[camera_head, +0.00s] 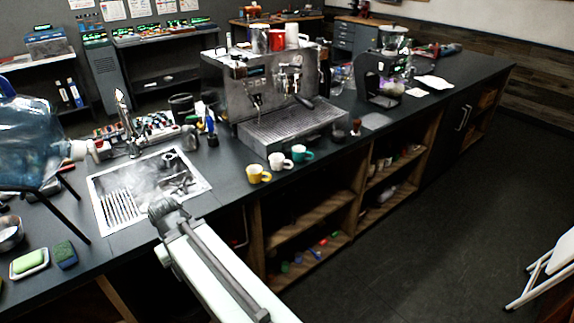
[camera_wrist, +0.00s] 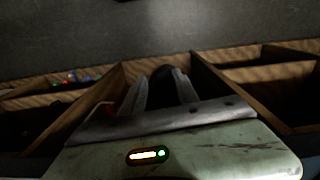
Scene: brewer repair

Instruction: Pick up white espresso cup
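The white espresso cup (camera_head: 281,162) stands upright on the dark counter near its front edge, between a yellow cup (camera_head: 258,174) and a teal cup (camera_head: 302,153). It does not show in the wrist view. My gripper (camera_wrist: 162,82) shows in the wrist view with its two grey fingers apart and no cup between them. It faces the wooden shelving and the dark floor. In the head view my arm reaches up from the bottom beside the sink, and the gripper itself cannot be made out.
The espresso machine (camera_head: 270,92) stands behind the cups, its drip tray (camera_head: 295,126) close to them. The metal sink (camera_head: 105,218) is to their left. Open wooden shelves (camera_head: 318,212) lie below the counter. The floor (camera_head: 440,235) at right is clear, except for a white chair (camera_head: 545,262).

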